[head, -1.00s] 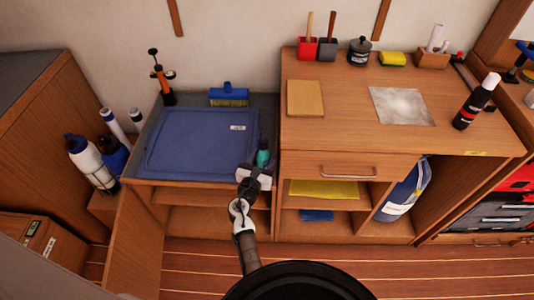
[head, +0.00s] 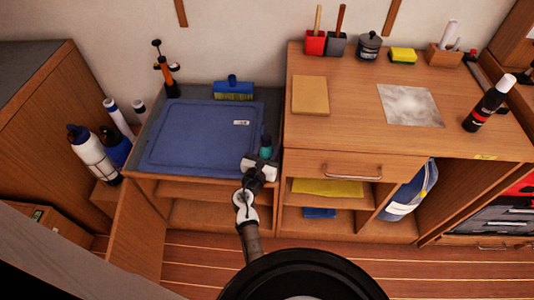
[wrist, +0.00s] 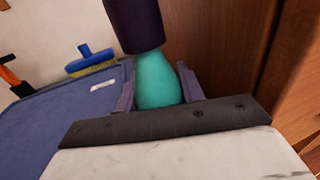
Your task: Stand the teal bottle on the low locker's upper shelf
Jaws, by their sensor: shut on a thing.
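The teal bottle (wrist: 157,82) has a dark purple cap and stands between the two fingers of my gripper (wrist: 157,94) in the wrist view. My gripper is shut on it. In the head view the bottle (head: 266,152) shows just beyond my gripper (head: 260,166), at the right front corner of the low locker's top. The gripper hides its lower part, so I cannot tell whether it touches the top. The low locker (head: 143,176) is open at the front. Its upper shelf (head: 190,191) shows below the top, with bare wood visible; my gripper and arm cover its right end.
A blue mat (head: 200,135) covers most of the locker's top, with a blue brush (head: 233,88) and an orange pump (head: 167,78) behind. The locker's open door (head: 138,235) stands at the left front. A taller wooden desk (head: 350,140) rises close on the right.

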